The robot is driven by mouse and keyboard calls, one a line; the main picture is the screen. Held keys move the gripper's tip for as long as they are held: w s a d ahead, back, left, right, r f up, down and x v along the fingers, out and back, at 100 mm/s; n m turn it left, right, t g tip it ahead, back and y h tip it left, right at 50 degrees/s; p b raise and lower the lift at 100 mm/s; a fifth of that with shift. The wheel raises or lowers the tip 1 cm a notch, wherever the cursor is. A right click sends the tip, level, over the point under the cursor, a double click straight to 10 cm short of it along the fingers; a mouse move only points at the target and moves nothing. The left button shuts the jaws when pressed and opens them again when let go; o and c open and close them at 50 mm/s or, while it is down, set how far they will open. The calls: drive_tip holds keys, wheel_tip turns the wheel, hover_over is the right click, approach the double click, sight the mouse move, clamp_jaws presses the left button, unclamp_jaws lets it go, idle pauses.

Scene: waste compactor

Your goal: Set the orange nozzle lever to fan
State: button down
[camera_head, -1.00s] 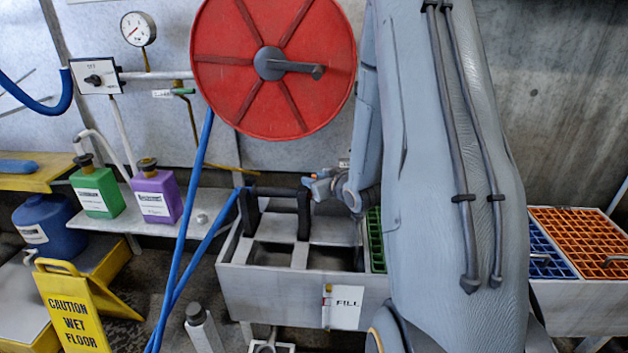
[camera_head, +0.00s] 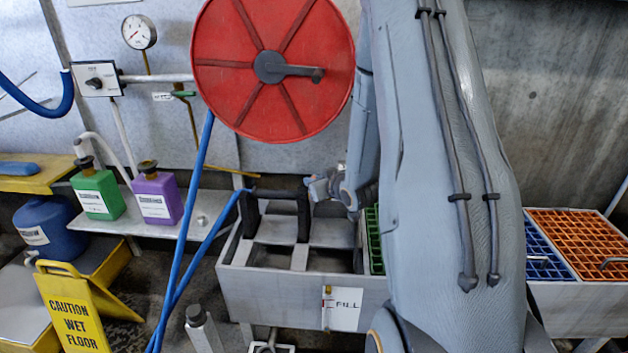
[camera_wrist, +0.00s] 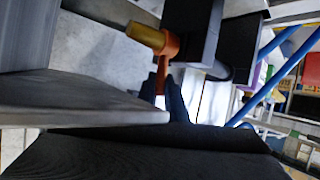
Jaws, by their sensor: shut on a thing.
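The orange nozzle lever (camera_wrist: 162,76) hangs down from an orange collar behind a brass-yellow nozzle tip (camera_wrist: 146,37) in the wrist view. My gripper (camera_wrist: 164,96) has its dark fingers closed on the lower end of this lever. The nozzle's rear runs into a dark block (camera_wrist: 190,32). In the head view my gripper (camera_head: 313,187) is at the back of the grey trough, beside the dark upright holders (camera_head: 303,215). The lever cannot be made out there, and any setting marks are not readable.
The grey trough (camera_head: 290,283) with a FILL tag (camera_head: 343,308) lies below my gripper. A red hose reel (camera_head: 230,95) hangs above, with a blue hose (camera_head: 190,230) running down. A yellow wet-floor sign (camera_head: 72,318) stands at lower left. Blue and orange grates (camera_head: 580,235) lie right.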

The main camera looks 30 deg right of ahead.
drive_tip(key=shift+w+d+r+g+p, duration=0.15)
drive_tip(key=shift+r+g+p, duration=0.15)
drive_tip(key=shift+p, duration=0.6)
drive_tip(key=shift+w+f+p, duration=0.15)
drive_tip(key=shift+f+p, duration=0.05)
drive_tip(key=shift+p, duration=0.4)
drive_tip(key=shift+m, duration=0.3)
drive_tip(key=c, duration=1.8)
unclamp_jaws()
drive_tip(key=v, duration=0.7)
drive_tip(key=shift+s+r, duration=0.25)
drive_tip(key=shift+s, duration=0.05)
drive_tip(key=shift+d+g, duration=0.15)
drive_tip(key=shift+g, duration=0.15)
